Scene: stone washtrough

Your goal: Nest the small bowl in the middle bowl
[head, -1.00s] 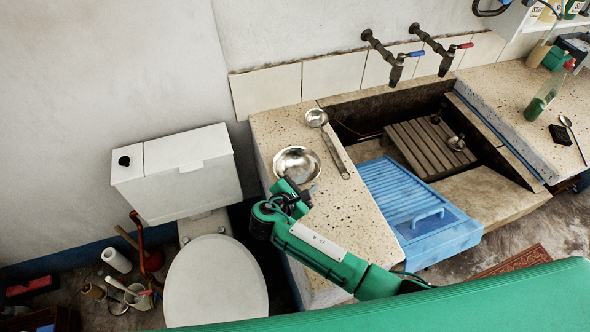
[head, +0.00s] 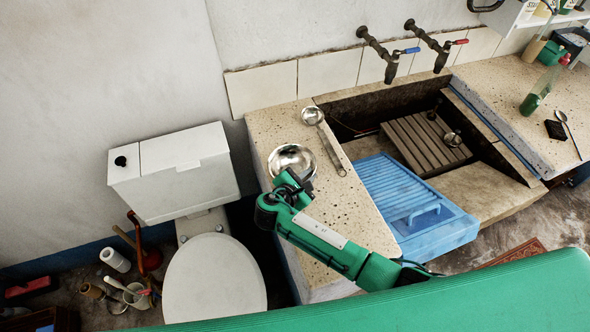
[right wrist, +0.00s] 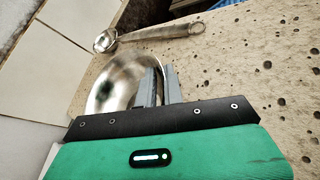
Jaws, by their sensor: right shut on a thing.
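A shiny steel bowl (head: 292,158) stands on the speckled stone counter left of the trough. It also shows in the right wrist view (right wrist: 112,88), partly hidden behind the fingers. My right gripper (head: 297,181) is at the bowl's near side, shut on its rim; in the right wrist view the two grey fingers (right wrist: 160,84) are close together at the rim. Only one bowl shows clearly on the counter; I cannot tell whether it is the small or the middle one, or whether another sits inside it. My left gripper is not in view.
A steel ladle (head: 324,140) lies behind and right of the bowl. A blue ribbed drainer (head: 405,195) sits right of the counter, by the trough with its wooden rack (head: 427,143). A small metal item (head: 453,138) is at the rack. A toilet (head: 215,278) stands left, below the counter.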

